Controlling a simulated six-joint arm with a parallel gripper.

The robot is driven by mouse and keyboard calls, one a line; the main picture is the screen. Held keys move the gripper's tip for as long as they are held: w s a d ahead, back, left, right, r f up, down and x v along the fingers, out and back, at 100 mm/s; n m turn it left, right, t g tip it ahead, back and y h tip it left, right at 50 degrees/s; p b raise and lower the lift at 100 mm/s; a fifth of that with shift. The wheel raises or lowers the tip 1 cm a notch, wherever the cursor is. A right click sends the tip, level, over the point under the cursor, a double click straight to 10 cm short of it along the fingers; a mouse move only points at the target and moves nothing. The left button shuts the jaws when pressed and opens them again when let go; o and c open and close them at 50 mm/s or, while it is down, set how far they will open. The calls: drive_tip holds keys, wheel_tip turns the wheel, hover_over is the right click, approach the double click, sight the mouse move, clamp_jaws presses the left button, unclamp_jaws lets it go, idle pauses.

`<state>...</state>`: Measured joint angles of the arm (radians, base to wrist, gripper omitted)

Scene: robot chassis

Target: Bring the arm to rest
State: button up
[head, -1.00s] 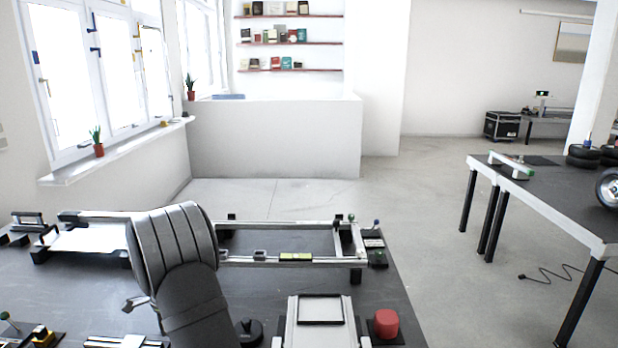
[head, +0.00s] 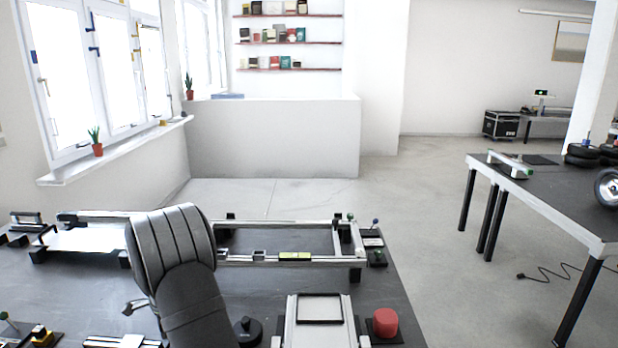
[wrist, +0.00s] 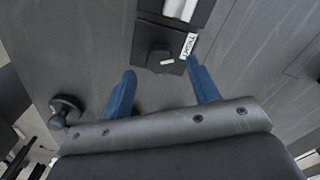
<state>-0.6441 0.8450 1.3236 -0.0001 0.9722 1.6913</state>
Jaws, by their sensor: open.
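My gripper (wrist: 161,67) shows in the wrist view with its two blue fingers apart. Nothing is held between them. Beyond the fingertips is a dark block with a round knob (wrist: 160,58) and a small white label. I cannot tell how far the fingertips are from it. In the head view my arm rises over the left part of the dark table (head: 80,290), bent at the top.
A metal chassis frame (head: 295,258) lies along the table's far side. A grey fixture (head: 320,308) and a red round-topped piece (head: 384,322) are at the front right. A second table (head: 560,195) with wheels stands at the right, across open floor.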

wheel_tip(320, 180, up, 15)
wheel_tip(320, 180, down, 18)
drive_tip(key=shift+r, duration=0.2)
drive_tip(key=shift+f+n, duration=0.1)
drive_tip(key=shift+n, duration=0.2)
drive_tip(key=n, duration=0.3)
drive_tip(key=shift+n, duration=0.4)
drive_tip(key=n, duration=0.3)
drive_tip(key=shift+n, duration=0.4)
drive_tip(key=n, duration=0.3)
drive_tip(key=shift+n, duration=2.4)
